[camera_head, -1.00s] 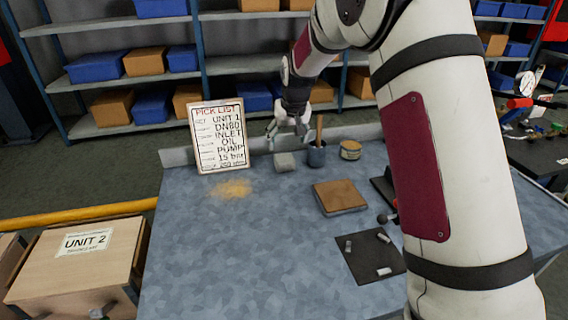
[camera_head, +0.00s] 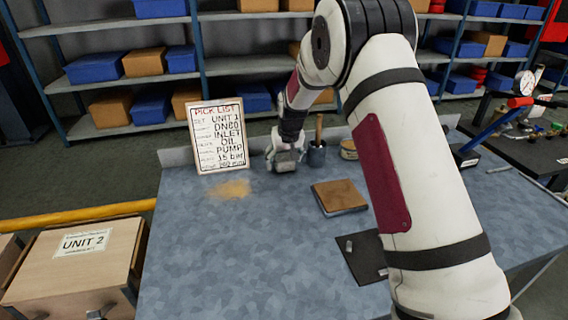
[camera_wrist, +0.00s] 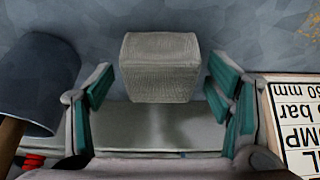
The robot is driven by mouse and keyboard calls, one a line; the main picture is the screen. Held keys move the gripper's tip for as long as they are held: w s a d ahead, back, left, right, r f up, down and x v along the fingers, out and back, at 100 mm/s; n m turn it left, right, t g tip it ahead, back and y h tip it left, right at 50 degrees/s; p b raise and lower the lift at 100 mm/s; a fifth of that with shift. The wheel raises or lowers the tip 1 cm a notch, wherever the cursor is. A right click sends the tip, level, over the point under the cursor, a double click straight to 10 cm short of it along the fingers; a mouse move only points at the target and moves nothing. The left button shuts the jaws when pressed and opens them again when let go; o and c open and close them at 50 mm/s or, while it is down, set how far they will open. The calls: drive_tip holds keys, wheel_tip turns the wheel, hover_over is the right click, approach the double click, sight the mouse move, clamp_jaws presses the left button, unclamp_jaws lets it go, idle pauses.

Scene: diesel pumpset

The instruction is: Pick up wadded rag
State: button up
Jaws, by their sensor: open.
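The wadded rag (camera_wrist: 160,68) is a grey, woven-textured block on the blue-grey bench, near its back edge. In the wrist view it sits between and just beyond the two teal-padded fingers of my gripper (camera_wrist: 160,95). The fingers are open, with a gap visible on each side of the rag. I cannot tell from there whether the fingers touch the bench.
The pick-list board (camera_head: 217,136) stands at left. A tan patch (camera_head: 231,189), a brown-topped block (camera_head: 339,196) and a tin (camera_head: 348,149) are nearby. The bench's front left is clear.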

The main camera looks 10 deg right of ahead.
sight(282, 156)
drive_tip(key=c, duration=1.1)
drive_tip(key=shift+c, duration=0.2)
drive_tip(key=shift+r, duration=0.1)
drive_tip(key=shift+r, duration=0.55)
drive_tip(key=shift+w+v, duration=0.25)
drive_tip(key=shift+v, duration=1)
drive_tip(key=s+a, duration=0.2)
drive_tip(key=s, duration=0.2)
drive_tip(key=s+a+r, duration=0.1)
drive_tip(key=s+a, duration=0.2)
drive_tip(key=s, duration=0.2)
drive_tip(key=s+a+p, duration=0.1)
drive_tip(key=s+a, duration=0.2)
drive_tip(key=s, duration=0.1)
drive_tip(key=shift+s+r, duration=0.2)
drive_tip(key=shift+r, duration=0.05)
